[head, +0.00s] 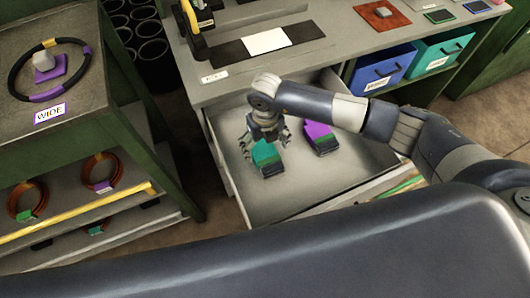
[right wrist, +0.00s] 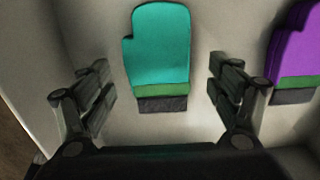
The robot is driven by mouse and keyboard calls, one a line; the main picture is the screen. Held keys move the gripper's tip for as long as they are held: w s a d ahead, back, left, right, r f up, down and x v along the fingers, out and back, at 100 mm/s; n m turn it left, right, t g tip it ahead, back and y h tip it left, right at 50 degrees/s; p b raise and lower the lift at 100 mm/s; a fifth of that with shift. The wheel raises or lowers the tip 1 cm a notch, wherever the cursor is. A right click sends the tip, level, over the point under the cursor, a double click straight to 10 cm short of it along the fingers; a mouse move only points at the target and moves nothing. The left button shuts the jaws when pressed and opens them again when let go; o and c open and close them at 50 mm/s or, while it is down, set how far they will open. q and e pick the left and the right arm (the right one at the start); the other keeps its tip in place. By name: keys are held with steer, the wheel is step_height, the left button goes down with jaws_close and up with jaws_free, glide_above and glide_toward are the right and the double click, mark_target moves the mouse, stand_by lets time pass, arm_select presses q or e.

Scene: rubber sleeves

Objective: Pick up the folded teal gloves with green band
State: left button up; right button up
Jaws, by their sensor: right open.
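The folded teal gloves (head: 267,157) with a green band and dark cuff lie flat in the open drawer (head: 345,178). In the right wrist view the teal gloves (right wrist: 160,50) lie ahead, centred between the finger lines. My right gripper (head: 267,138) is open and empty above the gloves; its fingers (right wrist: 163,92) stand apart on either side and do not visibly touch them. The gripper hides part of the gloves in the head view. My left gripper is not in view.
Purple gloves (head: 319,136) with a green band lie to the right in the same drawer; they also show in the right wrist view (right wrist: 297,50). The drawer's walls surround both. A workbench (head: 335,50) stands behind, with blue (head: 381,72) and teal bins (head: 440,52) on its shelf.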

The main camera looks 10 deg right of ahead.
mark_target(265, 155)
steer(key=shift+f, duration=1.5)
steer(key=c, duration=1.2)
